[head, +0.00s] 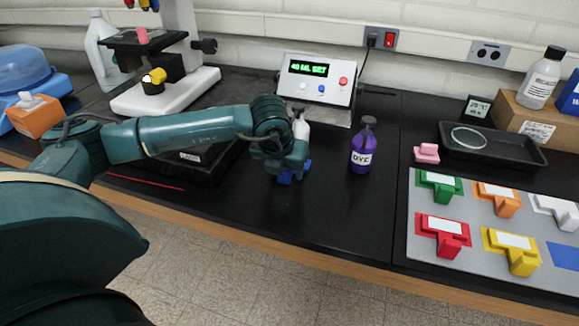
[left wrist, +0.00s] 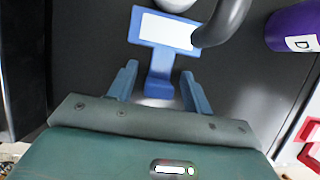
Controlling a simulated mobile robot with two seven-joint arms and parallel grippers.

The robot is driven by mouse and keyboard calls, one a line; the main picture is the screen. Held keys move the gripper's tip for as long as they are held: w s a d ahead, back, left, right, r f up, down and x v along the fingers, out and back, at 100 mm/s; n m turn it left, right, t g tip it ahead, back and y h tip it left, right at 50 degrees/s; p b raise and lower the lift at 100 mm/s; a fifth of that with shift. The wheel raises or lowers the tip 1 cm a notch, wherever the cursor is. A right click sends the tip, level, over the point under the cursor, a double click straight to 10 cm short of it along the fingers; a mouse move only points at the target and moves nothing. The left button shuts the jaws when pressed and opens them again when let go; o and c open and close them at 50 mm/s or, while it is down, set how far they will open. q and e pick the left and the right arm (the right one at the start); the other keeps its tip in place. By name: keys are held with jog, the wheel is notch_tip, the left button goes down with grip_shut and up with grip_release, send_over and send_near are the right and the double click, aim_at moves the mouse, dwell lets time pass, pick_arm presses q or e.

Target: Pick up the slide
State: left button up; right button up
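The slide, a blue T-shaped piece with a white label (left wrist: 153,58), lies on the black bench in the left wrist view. In the head view only small blue parts of the slide (head: 284,179) show beneath my left gripper (head: 290,170), which hides the rest. In the left wrist view my left gripper (left wrist: 158,90) is open, with one finger on each side of the slide's narrow stem and gaps visible between. A grey curved tube covers the label's right end. My right gripper is not in view.
A purple DYE bottle (head: 362,148) stands right of my left gripper. A device with a green display (head: 316,82) stands behind it, and a microscope (head: 165,80) stands at the back left. A grey board (head: 452,268) with several coloured T-shaped pieces lies at the right.

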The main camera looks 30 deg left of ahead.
pick_arm(q)
jog(key=c, duration=1)
jog(key=shift+r, duration=0.1)
